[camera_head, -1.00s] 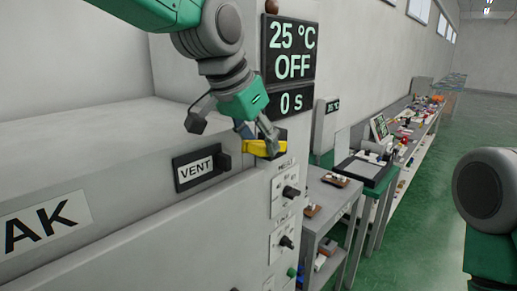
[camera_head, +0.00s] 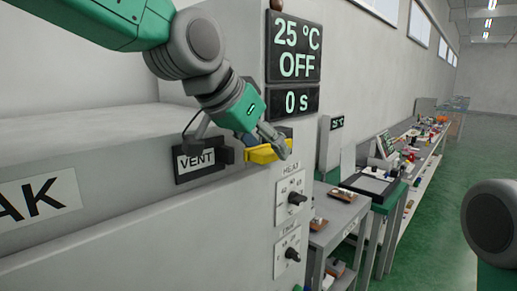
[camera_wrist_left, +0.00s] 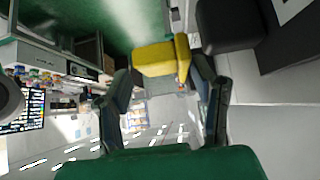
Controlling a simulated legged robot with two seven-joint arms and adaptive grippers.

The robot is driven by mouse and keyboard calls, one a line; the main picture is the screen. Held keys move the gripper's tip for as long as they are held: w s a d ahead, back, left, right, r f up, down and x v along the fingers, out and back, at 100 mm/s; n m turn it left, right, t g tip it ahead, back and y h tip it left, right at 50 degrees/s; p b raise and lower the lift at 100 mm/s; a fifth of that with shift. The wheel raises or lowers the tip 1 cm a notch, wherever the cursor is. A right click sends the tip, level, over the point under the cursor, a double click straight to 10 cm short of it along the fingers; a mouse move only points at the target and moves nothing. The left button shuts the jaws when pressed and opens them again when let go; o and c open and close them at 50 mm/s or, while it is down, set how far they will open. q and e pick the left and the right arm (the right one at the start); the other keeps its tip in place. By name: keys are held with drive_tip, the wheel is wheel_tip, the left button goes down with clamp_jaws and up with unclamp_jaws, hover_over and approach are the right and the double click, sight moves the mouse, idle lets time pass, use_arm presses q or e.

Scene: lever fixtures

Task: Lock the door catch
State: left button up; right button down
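The door catch shows a yellow handle (camera_head: 262,154) at the front corner of the grey machine, right of the VENT label (camera_head: 197,160). My left gripper (camera_head: 236,144) is at the catch, with one finger on the VENT side and the other over the handle's far end. In the left wrist view the yellow handle (camera_wrist_left: 155,59) lies across the gap between the spread fingertips (camera_wrist_left: 163,82). The left gripper is open. I cannot tell whether a finger touches the handle. My right arm shows at the right edge, but its gripper is out of view.
A dark display (camera_head: 294,62) reads 25 °C, OFF and 0 s above the catch. HEAT (camera_head: 291,198) and lower (camera_head: 288,254) knobs sit below it. A black block (camera_wrist_left: 225,25) stands beside the handle.

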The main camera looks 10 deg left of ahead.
use_arm(q)
drive_tip(key=shift+d+f, duration=0.1)
drive_tip(key=shift+d, duration=0.15)
drive_tip(key=shift+a, duration=0.15)
drive_tip(key=shift+s+a, duration=0.1)
drive_tip(key=shift+a, duration=0.25)
drive_tip(key=v, duration=1.1)
drive_tip(key=shift+r, duration=0.25)
